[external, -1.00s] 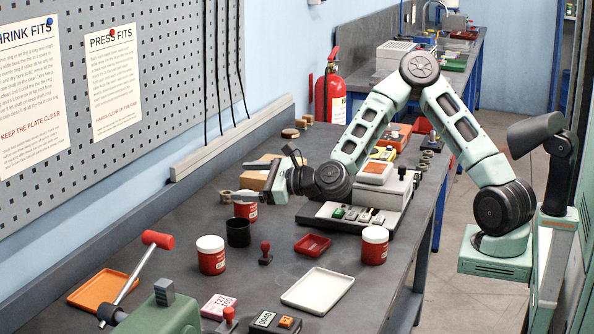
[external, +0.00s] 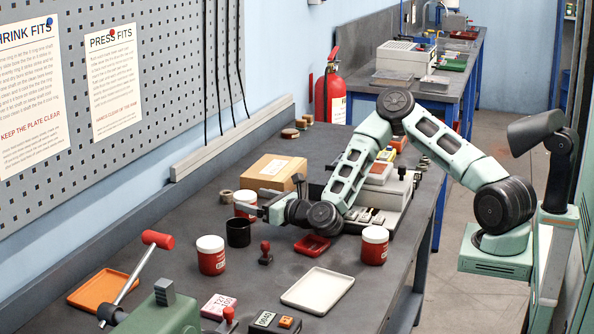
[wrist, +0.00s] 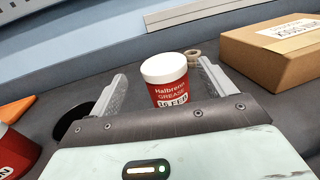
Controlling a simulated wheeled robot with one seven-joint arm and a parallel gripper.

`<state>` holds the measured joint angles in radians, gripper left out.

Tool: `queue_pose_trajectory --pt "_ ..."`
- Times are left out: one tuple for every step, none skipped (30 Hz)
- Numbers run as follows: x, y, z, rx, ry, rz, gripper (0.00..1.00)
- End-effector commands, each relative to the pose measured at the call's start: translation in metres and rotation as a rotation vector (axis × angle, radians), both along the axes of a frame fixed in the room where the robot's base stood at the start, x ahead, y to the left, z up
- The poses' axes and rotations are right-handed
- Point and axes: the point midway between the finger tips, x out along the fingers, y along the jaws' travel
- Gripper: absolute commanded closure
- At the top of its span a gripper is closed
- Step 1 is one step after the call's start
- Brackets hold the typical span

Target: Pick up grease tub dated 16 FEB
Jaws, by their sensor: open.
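The grease tub dated 16 FEB (wrist: 169,84) is red with a white lid, and its label reads "16 FEB" in the wrist view. It stands upright ahead of my gripper (wrist: 161,80), between the two spread fingers in that picture. I cannot tell how far the fingers reach around it. In the external view the tub (external: 245,198) is partly hidden behind my gripper (external: 257,208), which is low over the bench. My gripper is open and empty.
A black cup (external: 238,233) stands close by, left of my gripper in the wrist view (wrist: 70,126). Two other red tubs (external: 211,259) (external: 374,249) stand nearer the camera. A cardboard box (external: 272,171) and a tape ring (wrist: 193,55) lie behind.

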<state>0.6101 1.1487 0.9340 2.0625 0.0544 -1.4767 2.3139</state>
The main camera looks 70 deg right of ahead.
Motion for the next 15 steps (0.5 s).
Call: queue_pose_trajectory --pt "0.006 -0.001 0.001 -0.001 0.0 -0.001 0.18" --pt "0.009 -0.002 0.001 -0.001 0.0 -0.001 0.18" --pt "0.012 -0.004 0.0 -0.001 0.001 -0.001 0.18" --pt "0.015 -0.005 0.0 -0.001 0.001 -0.002 0.18" --pt "0.019 -0.005 0.0 0.0 0.001 -0.001 0.18" --pt "0.024 -0.007 0.0 0.0 0.0 -0.001 0.18" --pt "0.029 -0.008 -0.001 -0.001 0.001 -0.001 0.18" --pt "0.034 -0.01 -0.002 -0.002 0.0 -0.001 0.18" --pt "0.039 -0.012 -0.002 -0.002 0.0 -0.001 0.18" --pt "0.044 -0.013 -0.002 -0.001 -0.001 0.0 0.18" --pt "0.047 -0.013 -0.003 -0.001 -0.001 0.0 0.18" --pt "0.052 -0.014 -0.003 -0.001 0.0 0.0 0.18" --pt "0.054 -0.014 -0.003 -0.001 0.001 0.001 0.18" --pt "0.056 -0.015 -0.004 -0.001 0.001 0.001 0.18" --pt "0.058 -0.015 -0.004 -0.001 0.001 0.001 0.18"
